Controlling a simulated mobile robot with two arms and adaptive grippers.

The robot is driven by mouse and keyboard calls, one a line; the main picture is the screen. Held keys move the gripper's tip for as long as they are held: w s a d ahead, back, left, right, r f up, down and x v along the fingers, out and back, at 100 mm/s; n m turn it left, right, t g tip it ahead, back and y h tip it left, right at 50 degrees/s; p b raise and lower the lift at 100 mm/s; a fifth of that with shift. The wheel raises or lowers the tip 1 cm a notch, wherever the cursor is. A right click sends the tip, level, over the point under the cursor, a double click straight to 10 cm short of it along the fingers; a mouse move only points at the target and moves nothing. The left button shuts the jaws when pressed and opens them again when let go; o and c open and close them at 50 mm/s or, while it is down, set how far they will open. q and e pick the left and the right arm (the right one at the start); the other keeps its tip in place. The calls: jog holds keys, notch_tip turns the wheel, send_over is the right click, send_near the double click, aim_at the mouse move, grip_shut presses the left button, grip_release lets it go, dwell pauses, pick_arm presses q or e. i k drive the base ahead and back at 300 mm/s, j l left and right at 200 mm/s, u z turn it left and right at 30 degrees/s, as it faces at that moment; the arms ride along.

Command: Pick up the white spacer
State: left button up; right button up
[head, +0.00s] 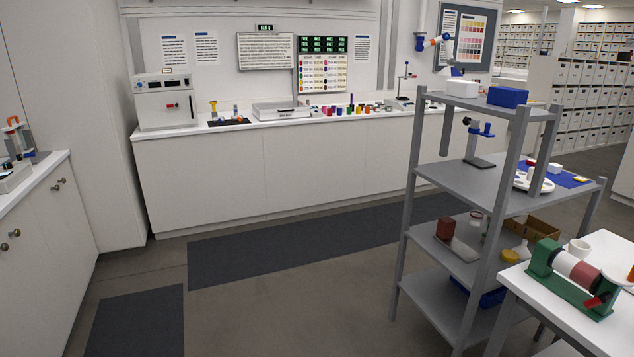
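I cannot tell for certain which thing is the white spacer. A small white block (555,168) sits on the blue mat (572,180) on the second level of the grey shelf rack (450,184). A round white dish (543,187) with small pieces on it stands beside that mat, partly hidden by a rack post. A larger white box (462,88) stands on the rack's top level. Neither of my grippers shows in the head view.
A blue box (508,96) stands on the rack's top. A white table (570,330) at the right front bears a green device (568,290). A long white counter (300,165) with coloured jars runs along the back wall. The floor (290,310) between is clear, with dark mats.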

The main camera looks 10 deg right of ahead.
aim_at(553, 168)
jog(key=i+u, duration=0.5)
jog(key=i, duration=1.15)
jog(key=i+z, duration=0.25)
jog(key=i, duration=0.25)
jog(key=i+z, duration=0.25)
jog(key=i, duration=0.3)
jog(key=i+j+z, duration=0.1)
jog(key=i+z, duration=0.15)
jog(key=i, duration=0.25)
jog(key=i+j+z, duration=0.2)
jog(key=i, duration=0.3)
jog(key=i+l+z, duration=0.25)
jog(key=i, duration=0.25)
jog(key=i+z, duration=0.3)
jog(key=i, duration=0.2)
jog(key=i+j+z, duration=0.25)
jog(key=i, duration=0.25)
jog(key=i+j+z, duration=0.1)
jog(key=i+z, duration=0.15)
jog(key=i, duration=0.3)
jog(key=i+j+z, duration=0.25)
jog(key=i, duration=0.25)
